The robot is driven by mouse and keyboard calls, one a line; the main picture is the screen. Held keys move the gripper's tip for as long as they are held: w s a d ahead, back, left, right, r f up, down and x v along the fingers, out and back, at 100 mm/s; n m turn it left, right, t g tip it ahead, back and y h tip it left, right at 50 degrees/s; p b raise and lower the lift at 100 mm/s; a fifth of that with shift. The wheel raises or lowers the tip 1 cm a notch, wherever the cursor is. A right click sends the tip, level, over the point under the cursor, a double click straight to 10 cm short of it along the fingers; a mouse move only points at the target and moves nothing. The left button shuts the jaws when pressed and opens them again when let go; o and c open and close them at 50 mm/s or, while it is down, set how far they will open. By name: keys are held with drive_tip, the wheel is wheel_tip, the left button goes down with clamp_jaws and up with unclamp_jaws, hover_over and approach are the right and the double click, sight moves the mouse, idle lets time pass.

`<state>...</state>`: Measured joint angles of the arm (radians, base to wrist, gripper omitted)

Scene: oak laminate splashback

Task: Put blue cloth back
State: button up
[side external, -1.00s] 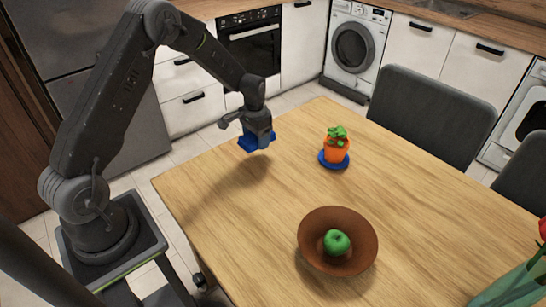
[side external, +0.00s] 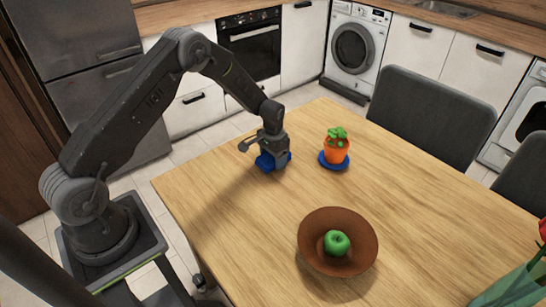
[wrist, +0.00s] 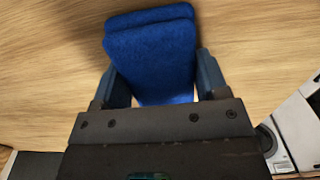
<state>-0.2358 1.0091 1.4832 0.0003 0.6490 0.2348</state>
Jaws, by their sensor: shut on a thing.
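The blue cloth (side external: 266,160) is folded and sits between the fingers of my gripper (side external: 272,155). In the wrist view the cloth (wrist: 152,55) fills the space between the two fingers of my gripper (wrist: 160,80), with its folded end reaching out past the fingertips. The gripper is shut on it. In the side view the cloth is low over the left far part of the wooden table (side external: 230,215). I cannot tell whether it touches the tabletop. The gripper hides part of the cloth.
A brown bowl (side external: 310,228) holding a green apple (side external: 337,243) is nearer the camera. Grey chairs (side external: 430,110) line the far side. The table's left part is clear.

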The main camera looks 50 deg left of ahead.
drive_tip(key=shift+f, duration=0.15)
drive_tip(key=o, duration=1)
drive_tip(key=shift+c, duration=0.2)
drive_tip(key=s+d+r+t, duration=0.1)
drive_tip(key=s+r, duration=0.1)
drive_tip(key=r, duration=0.8)
drive_tip(key=s+d+r, duration=0.1)
drive_tip(key=d+r, duration=0.1)
drive_tip(key=r, duration=0.9)
drive_tip(key=s+d+r+t, duration=0.2)
drive_tip(key=s+d+r, duration=0.2)
drive_tip(key=s+r, duration=0.45)
drive_tip(key=s+d+r+t, duration=0.1)
drive_tip(key=s+d+r, duration=0.1)
drive_tip(key=s, duration=0.7)
drive_tip(key=s+d+r+t, duration=0.1)
drive_tip(key=s+d+r, duration=0.1)
drive_tip(key=s, duration=0.7)
drive_tip(key=shift+d+r+t, duration=0.15)
drive_tip(key=shift+d+t, duration=0.15)
drive_tip(key=shift+d, duration=0.15)
